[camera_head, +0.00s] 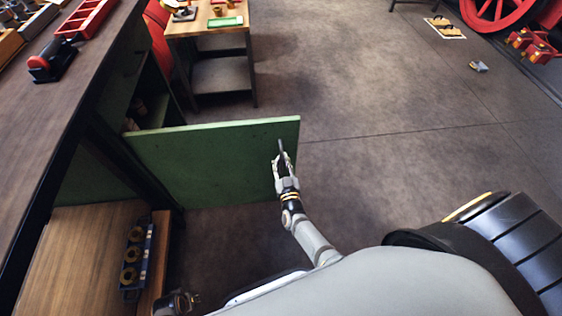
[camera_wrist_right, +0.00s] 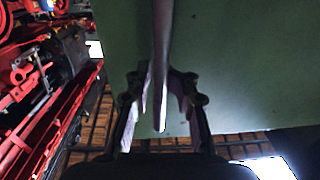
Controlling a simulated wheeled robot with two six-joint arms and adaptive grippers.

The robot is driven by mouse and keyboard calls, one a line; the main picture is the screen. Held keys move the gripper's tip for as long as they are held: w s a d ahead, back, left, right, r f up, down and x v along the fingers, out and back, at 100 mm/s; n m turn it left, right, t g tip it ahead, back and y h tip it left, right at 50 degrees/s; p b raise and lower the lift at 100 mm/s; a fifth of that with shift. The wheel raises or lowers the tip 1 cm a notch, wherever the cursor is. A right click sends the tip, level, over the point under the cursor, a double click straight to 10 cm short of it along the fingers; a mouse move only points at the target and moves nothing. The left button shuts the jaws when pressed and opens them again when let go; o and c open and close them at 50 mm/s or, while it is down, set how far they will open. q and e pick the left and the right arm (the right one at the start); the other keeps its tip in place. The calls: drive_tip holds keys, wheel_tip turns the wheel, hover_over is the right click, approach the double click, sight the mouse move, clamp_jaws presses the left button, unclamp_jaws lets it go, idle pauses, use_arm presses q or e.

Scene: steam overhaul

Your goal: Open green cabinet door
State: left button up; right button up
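The green cabinet door (camera_head: 215,160) stands swung out from the dark workbench cabinet (camera_head: 150,85), so the cabinet's inside shows behind and beside it. A metal bar handle (camera_head: 281,149) is near the door's free edge. In the right wrist view the handle (camera_wrist_right: 161,70) runs down between the fingers, with the green door panel (camera_wrist_right: 225,70) behind it. My right gripper (camera_head: 283,166) is at the handle; its fingertips (camera_wrist_right: 160,80) close in on both sides of the bar.
A wooden shelf (camera_head: 70,250) carries a dark rack (camera_head: 138,258) with round brass parts. A small side table (camera_head: 205,25) stands beyond the door. Open floor (camera_head: 380,120) lies right of the door. Red wheeled machinery (camera_head: 495,10) is at the far right.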

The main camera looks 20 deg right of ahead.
drive_tip(key=shift+f, duration=0.1)
drive_tip(key=shift+s, duration=0.3)
drive_tip(key=s+a, duration=0.1)
drive_tip(key=s, duration=0.5)
drive_tip(key=shift+s+a, duration=0.2)
drive_tip(key=shift+s, duration=0.15)
